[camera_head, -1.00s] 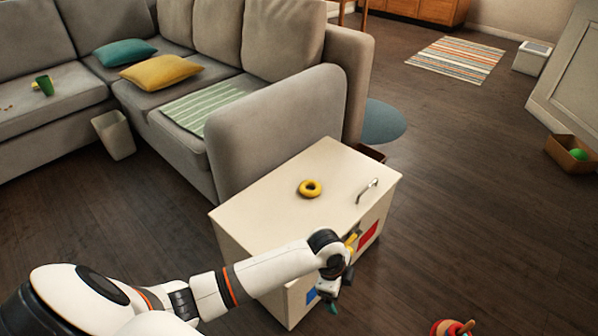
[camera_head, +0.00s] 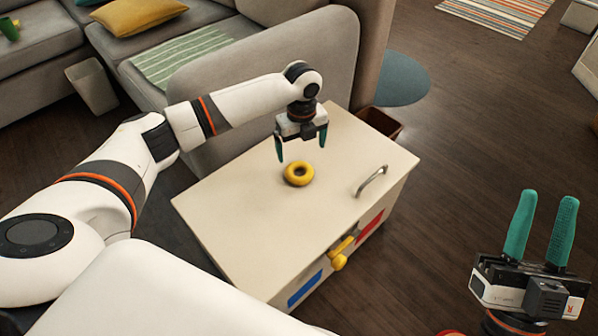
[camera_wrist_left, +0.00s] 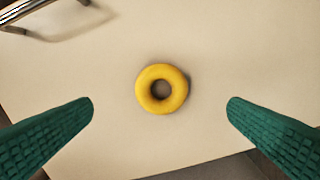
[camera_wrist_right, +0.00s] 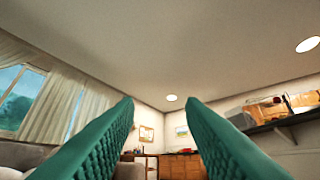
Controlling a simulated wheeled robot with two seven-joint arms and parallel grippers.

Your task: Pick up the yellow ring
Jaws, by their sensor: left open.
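The yellow ring (camera_head: 299,174) lies flat on the cream top of a low cabinet (camera_head: 235,205). My left gripper (camera_head: 302,150) is above the ring, pointing down, open and empty. In the left wrist view the ring (camera_wrist_left: 162,89) sits between and a little beyond the two spread green fingers (camera_wrist_left: 160,108), touching neither. My right gripper (camera_head: 542,225) is at the lower right of the head view, fingers pointing up, apart with nothing between them. The right wrist view shows its fingers (camera_wrist_right: 162,108) against the ceiling and far wall.
A metal handle (camera_head: 371,181) stands up from the cabinet top, right of the ring. A yellow knob (camera_head: 340,256) and coloured panels are on the cabinet front. A grey sofa (camera_head: 265,75) stands close behind. A dark brown bin (camera_head: 381,122) is beyond the cabinet's far corner.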

